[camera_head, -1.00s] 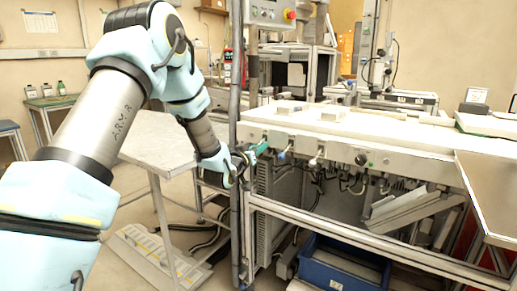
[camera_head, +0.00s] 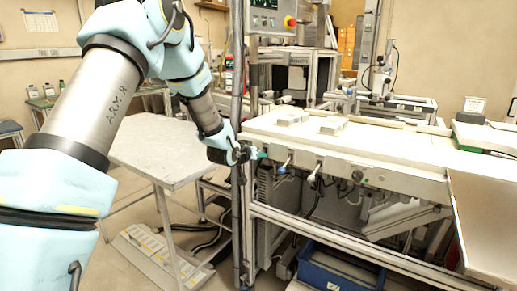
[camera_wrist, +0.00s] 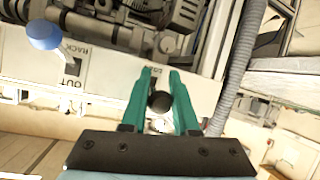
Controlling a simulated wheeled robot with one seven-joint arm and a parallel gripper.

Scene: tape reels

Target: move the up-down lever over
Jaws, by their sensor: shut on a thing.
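The lever's round black knob (camera_wrist: 159,101) sits between the green fingers of my gripper (camera_wrist: 160,84) in the wrist view; the fingers are closed on it. In the head view my gripper (camera_head: 258,154) is at the left end of the long bench's front panel (camera_head: 335,173), and it hides most of that lever. A lever with a blue knob (camera_head: 282,169) is just to the right; its knob (camera_wrist: 43,34) also shows at upper left in the wrist view, beside a partly readable label. The held lever's own label cannot be read.
A lever with a pale knob (camera_head: 313,178) and a dark knob (camera_head: 357,175) are further right on the panel. A grey upright post (camera_head: 238,90) stands close beside my gripper. A light table (camera_head: 150,150) is at left. A blue crate (camera_head: 338,272) is below the bench.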

